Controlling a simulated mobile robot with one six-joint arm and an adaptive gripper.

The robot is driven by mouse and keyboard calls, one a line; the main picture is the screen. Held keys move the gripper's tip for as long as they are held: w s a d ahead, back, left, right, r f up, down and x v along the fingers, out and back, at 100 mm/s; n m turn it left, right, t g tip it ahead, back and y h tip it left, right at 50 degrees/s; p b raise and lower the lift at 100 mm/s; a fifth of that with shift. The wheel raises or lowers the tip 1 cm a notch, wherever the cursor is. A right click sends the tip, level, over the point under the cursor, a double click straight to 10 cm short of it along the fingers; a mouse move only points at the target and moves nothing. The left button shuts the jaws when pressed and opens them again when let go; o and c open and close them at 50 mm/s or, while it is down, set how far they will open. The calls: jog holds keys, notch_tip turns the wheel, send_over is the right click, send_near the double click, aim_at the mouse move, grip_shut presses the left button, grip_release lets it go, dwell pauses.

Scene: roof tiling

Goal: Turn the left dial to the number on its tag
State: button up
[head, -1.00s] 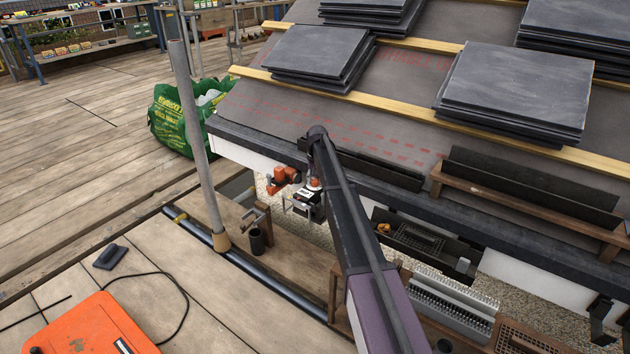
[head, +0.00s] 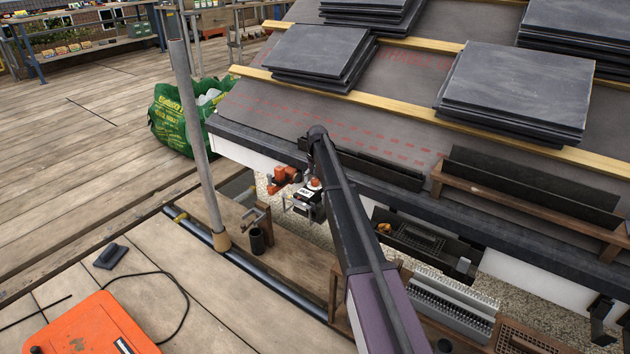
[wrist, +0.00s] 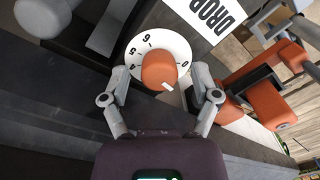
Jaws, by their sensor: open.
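In the wrist view an orange dial knob (wrist: 158,69) stands on a round white face (wrist: 139,48) with black numbers around its rim. A 0 shows at the right and a 4, 5 and 6 toward the left. A white pointer mark on the knob faces down and slightly right in the picture. My gripper (wrist: 161,76) is open, with one finger on each side of the knob. I cannot tell whether either finger touches it. I cannot make out a number tag for the dial. In the head view the dial area is small and partly behind my arm.
A white sign reading "DROP" (wrist: 209,20) lies beyond the dial. An orange clamp-like tool (wrist: 268,102) is close on the right in the wrist view. In the head view, slate stacks (head: 515,88) lie on the roof, and a grey pole (head: 200,130) stands left of the dial area.

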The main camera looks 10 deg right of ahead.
aim_at(316, 181)
jog(key=shift+m, duration=0.4)
jog(key=m, duration=0.3)
jog(key=shift+m, duration=0.3)
jog(key=m, duration=0.4)
jog(key=shift+d, duration=0.1)
jog(key=m, duration=0.7)
jog(key=shift+s+t+h, duration=0.1)
jog(key=shift+t+h, duration=0.2)
jog(key=shift+r+m+p, duration=0.3)
jog(key=shift+r+p, duration=0.05)
jog(key=shift+p, duration=0.05)
notch_tip(316, 181, up, 13)
jog(key=p, duration=1.3)
jog(key=s+r+n+p, duration=0.5)
jog(key=s+r+p, duration=0.7)
jog(key=s, duration=0.4)
jog(key=shift+r+n+p, duration=0.4)
jog(key=shift+r, duration=0.05)
jog(key=shift+s+d, duration=0.1)
jog(key=shift+s, duration=0.05)
